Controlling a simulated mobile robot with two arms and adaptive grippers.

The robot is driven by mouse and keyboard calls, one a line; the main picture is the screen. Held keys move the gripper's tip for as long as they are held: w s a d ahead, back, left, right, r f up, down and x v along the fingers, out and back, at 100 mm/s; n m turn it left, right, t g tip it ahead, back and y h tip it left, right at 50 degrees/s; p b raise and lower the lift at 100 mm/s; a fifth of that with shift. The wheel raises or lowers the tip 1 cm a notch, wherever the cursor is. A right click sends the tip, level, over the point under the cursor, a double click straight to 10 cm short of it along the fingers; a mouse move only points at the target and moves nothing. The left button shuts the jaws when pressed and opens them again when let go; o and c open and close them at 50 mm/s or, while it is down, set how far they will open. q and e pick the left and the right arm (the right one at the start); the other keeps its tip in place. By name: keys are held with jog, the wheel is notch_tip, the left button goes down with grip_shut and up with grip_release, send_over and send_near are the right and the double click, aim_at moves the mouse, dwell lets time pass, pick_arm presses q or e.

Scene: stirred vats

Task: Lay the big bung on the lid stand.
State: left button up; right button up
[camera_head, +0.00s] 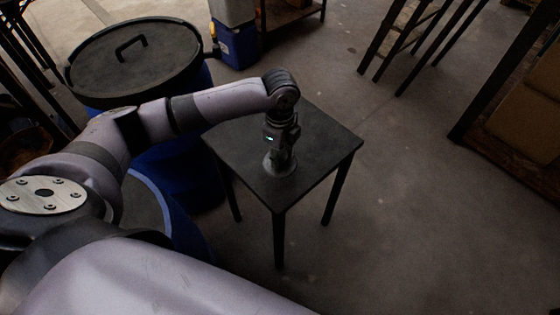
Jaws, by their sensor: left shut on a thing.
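The lid stand (325,142) is a small dark square table on thin legs in the middle of the head view. My left arm reaches over it from the left, with my left gripper (281,156) pointing down above the middle of the top. The gripper is shut on the big bung (279,169), a small grey round piece mostly hidden by the fingers. The bung is at or just above the stand's top; I cannot tell whether it touches. My right gripper is not in view.
A blue vat with a dark handled lid (135,62) stands at the upper left. Another blue vat (178,215) is partly hidden behind my arm. A blue container (238,48) stands behind. Dark racks (415,40) are at the back right. The floor right of the stand is clear.

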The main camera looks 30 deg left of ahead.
aim_at(280, 153)
pick_arm(q)
jog(key=shift+f, duration=1.8)
jog(key=shift+f, duration=0.1)
jog(key=o, duration=1.1)
jog(key=shift+o, duration=0.2)
notch_tip(280, 153, up, 12)
jog(key=shift+r, duration=0.15)
